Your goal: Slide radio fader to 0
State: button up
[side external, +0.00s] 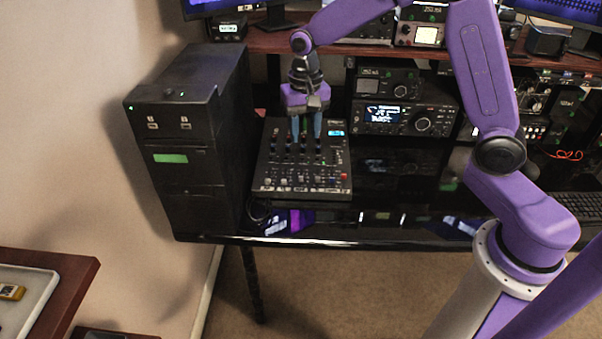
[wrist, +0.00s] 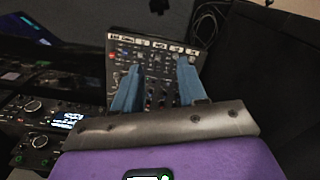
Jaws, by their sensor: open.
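A black mixer panel (side external: 300,188) with rows of knobs and faders lies on the glossy desk in the side external view. It also shows in the wrist view (wrist: 152,62), with pale labels along its far edge. I cannot tell which of its controls is the radio fader; the parts are too small to read. My gripper (side external: 306,137) points down over the upper half of the mixer. Its two blue fingers are apart with nothing seen between them, and they show in the wrist view (wrist: 158,75) over the knobs. I cannot tell whether the fingertips touch the panel.
A tall black cabinet (side external: 185,150) stands close on the mixer's left. Radio units (side external: 405,118) are stacked to its right under a wooden shelf (side external: 350,46). The glossy desk front (side external: 380,222) is mostly clear. Cables (wrist: 207,22) lie beyond the mixer in the wrist view.

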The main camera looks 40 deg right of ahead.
aim_at(301, 177)
jog(key=w+d+f+m, duration=0.4)
jog(key=w+d, duration=0.1)
jog(key=w, duration=0.2)
notch_tip(301, 177, down, 17)
jog(key=shift+s+r, duration=0.1)
dwell(0.3)
grip_shut()
